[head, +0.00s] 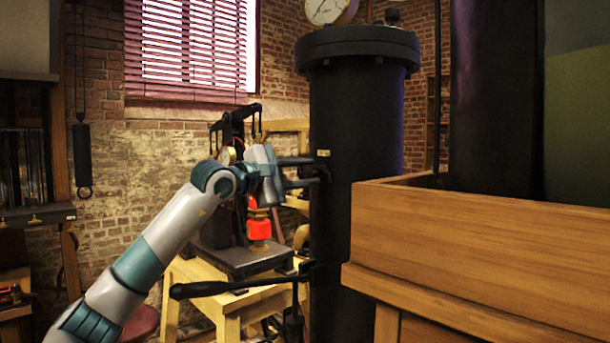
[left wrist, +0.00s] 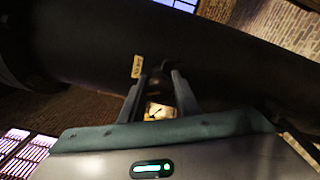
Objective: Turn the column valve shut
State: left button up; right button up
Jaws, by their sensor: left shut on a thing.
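The tall black column (head: 355,130) stands right of centre in the head view, with a flanged top. A small pale tag (head: 323,153) is on its side and also shows in the left wrist view (left wrist: 137,66). My left gripper (head: 312,172) reaches the column's left side just below the tag. In the left wrist view its fingers (left wrist: 158,84) close on a small dark part at the column, which I take as the column valve (left wrist: 164,68). The valve's shape and angle are mostly hidden by the fingers. My right gripper is out of view.
A wooden cabinet (head: 480,245) fills the right foreground. A black press (head: 232,228) with a red part (head: 258,228) stands on a wooden stand (head: 240,300) behind my left arm. A black lever (head: 205,289) sticks out low left of the column. A round gauge (head: 327,8) sits above.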

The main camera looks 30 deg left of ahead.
pick_arm(q)
jog(key=m, duration=0.4)
jog(key=shift+f+m, duration=0.1)
jog(key=shift+m, duration=0.2)
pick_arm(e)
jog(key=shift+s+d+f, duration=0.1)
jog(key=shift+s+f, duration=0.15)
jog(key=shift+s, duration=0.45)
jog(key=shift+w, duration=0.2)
